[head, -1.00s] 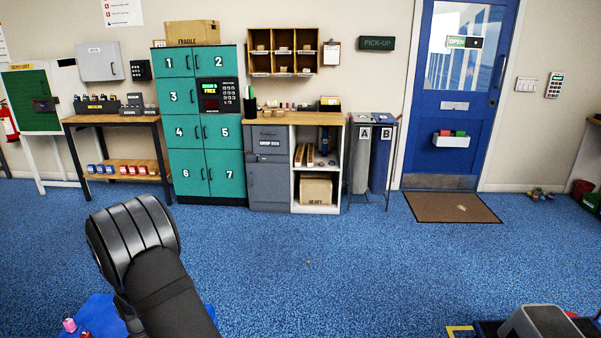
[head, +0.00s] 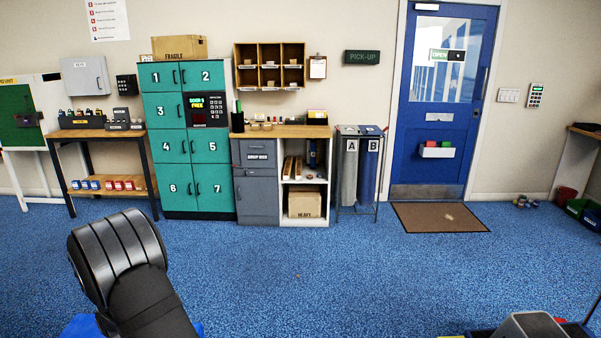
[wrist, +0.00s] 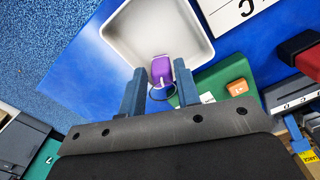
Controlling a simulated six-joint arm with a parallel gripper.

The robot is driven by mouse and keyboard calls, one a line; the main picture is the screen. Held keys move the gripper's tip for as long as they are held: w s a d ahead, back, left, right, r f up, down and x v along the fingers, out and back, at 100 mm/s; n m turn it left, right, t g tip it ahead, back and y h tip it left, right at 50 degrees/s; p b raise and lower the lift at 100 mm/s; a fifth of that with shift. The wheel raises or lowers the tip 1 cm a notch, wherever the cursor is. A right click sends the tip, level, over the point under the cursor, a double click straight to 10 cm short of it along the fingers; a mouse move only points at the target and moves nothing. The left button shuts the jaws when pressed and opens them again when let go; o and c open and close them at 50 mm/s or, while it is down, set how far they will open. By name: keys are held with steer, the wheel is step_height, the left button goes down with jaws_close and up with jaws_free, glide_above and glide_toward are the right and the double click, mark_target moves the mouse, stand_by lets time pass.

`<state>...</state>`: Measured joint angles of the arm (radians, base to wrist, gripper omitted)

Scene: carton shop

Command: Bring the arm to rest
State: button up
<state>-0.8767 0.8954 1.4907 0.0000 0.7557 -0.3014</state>
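My gripper (wrist: 159,68) shows in the wrist view with its two blue-grey fingers apart. It is open, with nothing clearly held between the fingers. A purple tag-like thing (wrist: 161,68) with a dark loop shows beyond and between the fingertips, at the edge of a white tray (wrist: 118,27). Whether a finger touches it I cannot tell. My dark arm shows at the lower left of the head view; the gripper itself is outside that view.
In the head view, teal lockers (head: 188,145), a grey cabinet (head: 256,190) and a blue door (head: 436,160) stand beyond open carpet (head: 300,270).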

steer(key=shift+f, duration=0.9)
step_height(320, 180, up, 12)
step_height(320, 180, down, 12)
steer(key=shift+f, duration=0.25)
steer(key=r, duration=0.4)
steer(key=shift+w+d+r, duration=0.1)
steer(key=shift+d+r, duration=0.1)
steer(key=shift+r, duration=0.2)
steer(key=w+d+r, duration=0.4)
steer(key=d+r, duration=0.3)
steer(key=d, duration=0.4)
steer(key=s+a+f+n, duration=0.1)
steer(key=s+a+n, duration=0.15)
steer(key=a, duration=0.95)
steer(key=s+a+n, duration=0.2)
steer(key=a+n, duration=0.1)
steer(key=a, duration=0.9)
steer(key=s+a+f, duration=0.2)
steer(key=a, duration=0.1)
steer(key=s+a+f, duration=0.2)
steer(key=a, duration=0.1)
steer(key=s+a+f, duration=0.1)
steer(key=a+f, duration=0.1)
steer(key=a, duration=0.1)
steer(key=shift+s+f, duration=0.3)
steer(key=shift+s, duration=0.1)
